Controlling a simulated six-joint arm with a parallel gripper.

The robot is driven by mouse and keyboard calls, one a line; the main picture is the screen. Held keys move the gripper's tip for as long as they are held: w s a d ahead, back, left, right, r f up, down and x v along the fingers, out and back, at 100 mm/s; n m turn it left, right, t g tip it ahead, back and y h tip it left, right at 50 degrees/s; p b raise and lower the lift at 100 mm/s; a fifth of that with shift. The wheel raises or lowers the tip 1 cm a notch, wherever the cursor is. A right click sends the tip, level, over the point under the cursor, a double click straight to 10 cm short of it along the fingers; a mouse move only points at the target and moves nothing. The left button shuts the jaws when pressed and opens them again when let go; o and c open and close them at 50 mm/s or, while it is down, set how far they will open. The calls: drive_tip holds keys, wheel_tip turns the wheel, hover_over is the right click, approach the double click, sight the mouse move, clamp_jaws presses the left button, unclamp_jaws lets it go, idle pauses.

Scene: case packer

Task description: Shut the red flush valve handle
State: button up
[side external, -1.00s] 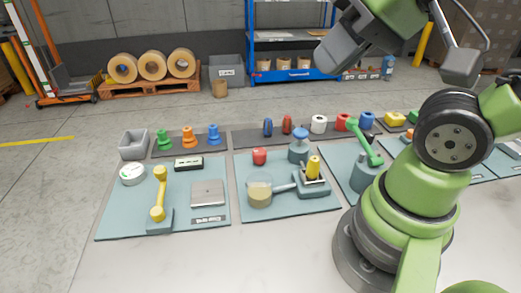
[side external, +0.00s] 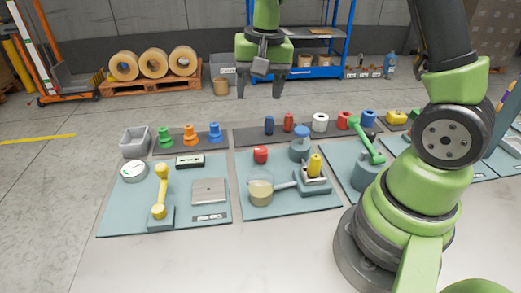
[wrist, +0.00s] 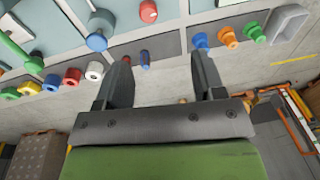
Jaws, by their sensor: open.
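No part is plainly recognisable as a red flush valve handle. A round red knob (side external: 260,155) sits on the middle teal panel (side external: 330,206), beside a blue-capped post (side external: 300,148). It also shows at the top of the wrist view (wrist: 148,11). My gripper (side external: 259,94) hangs pointing down, high behind the panels in the side view. Its fingers are apart and empty, also in the wrist view (wrist: 160,58). A green lever (side external: 362,138) stands tilted on the right panel, and a yellow handle (side external: 159,190) stands on the left panel.
A row behind the panels holds a grey bin (side external: 135,141), colored cones (side external: 190,134), a red cylinder (side external: 288,122), a white roll (side external: 320,122) and other rolls. A clear jar (side external: 260,192) and yellow-topped block (side external: 314,168) occupy the middle panel. Bare floor lies left.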

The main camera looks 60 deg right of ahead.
drive_tip(key=m+g, duration=0.1)
drive_tip(key=g, duration=0.1)
hover_over(260, 149)
wheel_tip(260, 149, down, 8)
drive_tip(key=shift+w, duration=0.1)
wheel_tip(260, 149, down, 10)
drive_tip(key=shift+d+f, duration=0.1)
drive_tip(key=c, duration=0.9)
